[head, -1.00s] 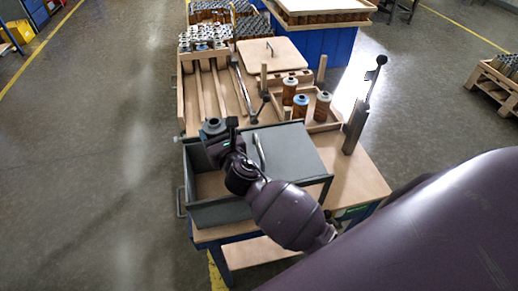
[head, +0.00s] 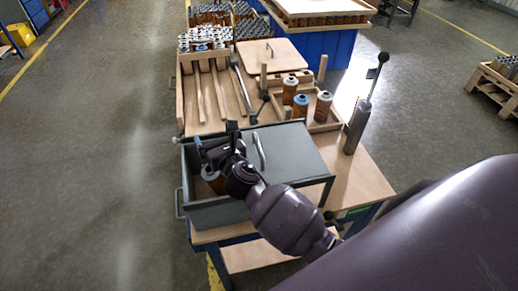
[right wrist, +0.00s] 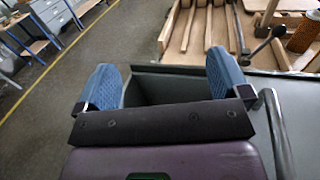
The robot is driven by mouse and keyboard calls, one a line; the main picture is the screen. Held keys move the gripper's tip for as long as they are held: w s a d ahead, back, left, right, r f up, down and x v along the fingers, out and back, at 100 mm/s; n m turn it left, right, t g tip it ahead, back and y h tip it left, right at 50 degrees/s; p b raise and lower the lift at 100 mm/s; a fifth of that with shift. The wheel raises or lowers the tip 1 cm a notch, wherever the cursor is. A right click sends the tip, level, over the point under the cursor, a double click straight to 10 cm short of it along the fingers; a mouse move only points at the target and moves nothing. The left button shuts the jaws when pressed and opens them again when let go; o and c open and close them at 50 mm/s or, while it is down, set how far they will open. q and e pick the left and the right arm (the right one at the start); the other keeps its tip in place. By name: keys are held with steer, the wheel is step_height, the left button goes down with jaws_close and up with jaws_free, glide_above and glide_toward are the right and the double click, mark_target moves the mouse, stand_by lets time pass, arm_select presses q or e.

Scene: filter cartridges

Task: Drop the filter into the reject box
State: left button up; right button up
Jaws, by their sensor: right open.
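The reject box is a grey metal box (head: 222,213) on the near end of the bench, its left part open and its right part under a grey lid with a bar handle. My right gripper (head: 215,138) is over the open part, fingers apart and nothing between them. In the right wrist view its two blue finger pads (right wrist: 163,78) are wide apart, with the dark box opening beyond them. A filter (head: 212,181), brown with a grey end, shows partly inside the box below the gripper; my wrist hides some of it. My left gripper is not in view.
Several filters stand in a wooden tray (head: 323,126) behind the box. Slanted wooden rails (head: 201,95) lie at the back left. An upright lever post (head: 357,128) stands at the right of the bench. Open floor lies left of the bench.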

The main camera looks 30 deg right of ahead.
steer(key=s, duration=1.1)
steer(key=shift+a, duration=0.1)
stand_by(0.4)
